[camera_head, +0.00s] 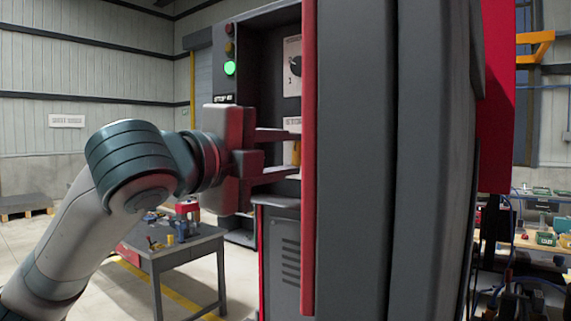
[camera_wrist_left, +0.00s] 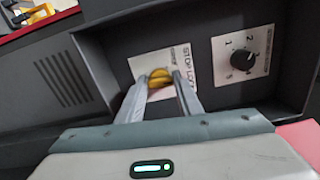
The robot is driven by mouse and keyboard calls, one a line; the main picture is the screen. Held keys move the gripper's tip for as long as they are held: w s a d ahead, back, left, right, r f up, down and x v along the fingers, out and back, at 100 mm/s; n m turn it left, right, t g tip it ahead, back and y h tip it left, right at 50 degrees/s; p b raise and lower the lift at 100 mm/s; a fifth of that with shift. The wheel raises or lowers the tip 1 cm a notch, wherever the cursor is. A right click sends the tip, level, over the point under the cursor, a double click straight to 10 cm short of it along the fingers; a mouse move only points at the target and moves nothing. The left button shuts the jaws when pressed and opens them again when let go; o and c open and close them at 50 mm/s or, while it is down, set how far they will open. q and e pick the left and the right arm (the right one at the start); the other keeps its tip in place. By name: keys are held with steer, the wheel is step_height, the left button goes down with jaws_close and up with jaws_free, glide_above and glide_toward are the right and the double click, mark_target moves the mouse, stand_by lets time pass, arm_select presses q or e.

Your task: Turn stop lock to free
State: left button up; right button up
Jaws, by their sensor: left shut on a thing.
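The stop lock is a yellow knob (camera_wrist_left: 160,77) on a white plate lettered "STOP LOCK" (camera_wrist_left: 181,66) in the left wrist view. My left gripper (camera_wrist_left: 161,84) has its two fingers on either side of the yellow knob and is shut on it. In the head view the left gripper (camera_head: 290,153) reaches into the machine's recess from the left. A bit of the yellow knob (camera_head: 296,152) shows there by the fingertips, partly hidden by the red door edge. The plate's position marks are too small or covered to read. My right gripper is not in view.
A black rotary knob (camera_wrist_left: 242,60) with a numbered dial sits beside the lock. The red-edged panel (camera_head: 309,200) stands close to the right of the fingers. A green lamp (camera_head: 230,68) is lit. A table (camera_head: 200,245) with tools stands behind my arm.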

arm_select(q)
steer(key=n+b, duration=0.1)
steer(key=n, duration=0.1)
steer(key=n+b, duration=0.1)
steer(key=n, duration=0.1)
steer(key=n+b, duration=0.1)
steer(key=n, duration=0.1)
steer(key=shift+f+n+b, duration=0.3)
steer(key=shift+f+b, duration=0.05)
steer(key=shift+b, duration=0.05)
steer(key=shift+r+n+b, duration=0.1)
steer(key=shift+n+b, duration=1)
steer(key=shift+n, duration=0.7)
steer(key=o, duration=1)
steer(key=shift+o, duration=0.2)
steer(key=shift+s, duration=0.1)
